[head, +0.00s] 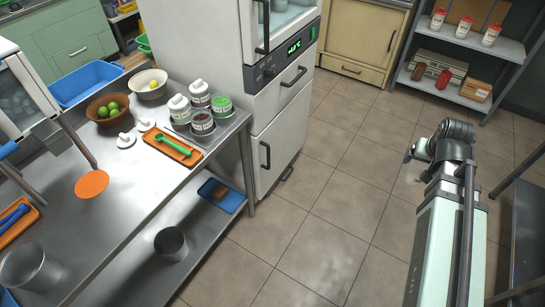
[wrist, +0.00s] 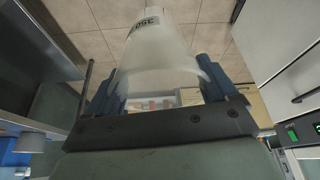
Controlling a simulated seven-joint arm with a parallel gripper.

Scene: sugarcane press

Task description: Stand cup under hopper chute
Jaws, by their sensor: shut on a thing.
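My gripper (wrist: 160,84) is shut on a translucent whitish cup (wrist: 158,45) with dark printing, held between its blue fingers in the wrist view. In the head view the gripper is mostly hidden behind my arm at the right, and a pale bit of the cup (head: 413,178) shows faintly over the floor, away from the table. A white machine on legs (head: 22,88) stands at the left of the head view, with a grey chute-like box (head: 47,130) on its side. An orange disc (head: 92,184) lies flat on the steel table near it.
The steel table (head: 130,190) carries a bowl of limes (head: 108,110), a pale bowl (head: 149,86), several jars and an orange tray (head: 172,147) with a green tool. A tall white cabinet (head: 262,90) stands beside it. Open floor (head: 320,215) lies between table and arm.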

